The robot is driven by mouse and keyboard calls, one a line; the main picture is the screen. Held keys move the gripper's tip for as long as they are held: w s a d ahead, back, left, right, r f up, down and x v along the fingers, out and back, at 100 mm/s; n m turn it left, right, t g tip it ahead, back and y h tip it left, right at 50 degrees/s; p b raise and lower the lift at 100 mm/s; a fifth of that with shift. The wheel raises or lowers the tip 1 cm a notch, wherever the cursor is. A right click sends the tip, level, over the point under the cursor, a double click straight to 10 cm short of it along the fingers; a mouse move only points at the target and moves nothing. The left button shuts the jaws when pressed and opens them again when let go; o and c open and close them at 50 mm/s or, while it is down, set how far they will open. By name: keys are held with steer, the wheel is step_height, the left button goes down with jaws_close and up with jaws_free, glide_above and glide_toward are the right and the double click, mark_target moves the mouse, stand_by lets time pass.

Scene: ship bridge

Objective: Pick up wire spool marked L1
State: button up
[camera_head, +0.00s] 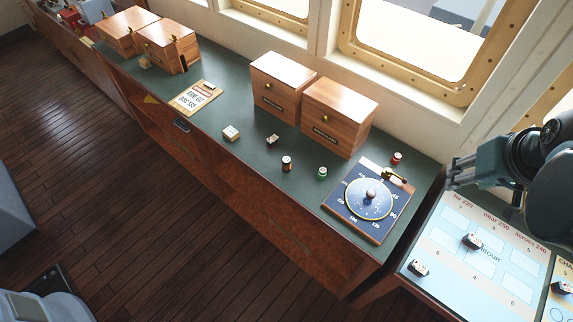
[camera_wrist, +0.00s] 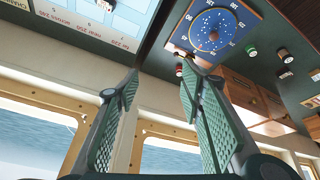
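Small wire spools stand on the green counter (camera_head: 225,110): a red one (camera_head: 396,158) behind the round dial board, a green-and-white one (camera_head: 322,172) left of the board, and a dark one with a pale top (camera_head: 287,163) further left. I cannot read an L1 mark on any of them. In the wrist view the red spool (camera_wrist: 179,70) is partly hidden by a fingertip; the green spool (camera_wrist: 253,53) and dark spool (camera_wrist: 282,54) are clear. My gripper (camera_head: 452,174) is open and empty, right of the counter's end; its spread fingers also show in the wrist view (camera_wrist: 158,72).
The blue dial board (camera_head: 345,204) carries a disc and a brass piece. Wooden boxes (camera_head: 340,112) stand along the window side. A small dark item (camera_head: 272,140) and a pale block (camera_head: 231,133) lie left of the spools. A chart table (camera_head: 450,240) stands at right, past a gap.

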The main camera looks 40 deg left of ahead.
steer(key=w+a+f+n+g, duration=0.1)
steer(key=w+a+f+n, duration=0.1)
steer(key=a, duration=0.5)
steer(key=w+a+f+n+g, duration=0.1)
steer(key=a, duration=0.5)
steer(key=n+g+h+b, duration=0.1)
steer(key=n+g, duration=0.2)
steer(key=n, duration=0.6)
glide_above(286, 160)
steer(key=f, duration=2)
steer(key=shift+w+d, duration=0.25)
steer(key=shift+w, duration=0.05)
steer(key=shift+s+a+f, duration=0.25)
steer(key=shift+a+f, duration=0.05)
steer(key=shift+a, duration=0.05)
steer(key=shift+f, duration=1.3)
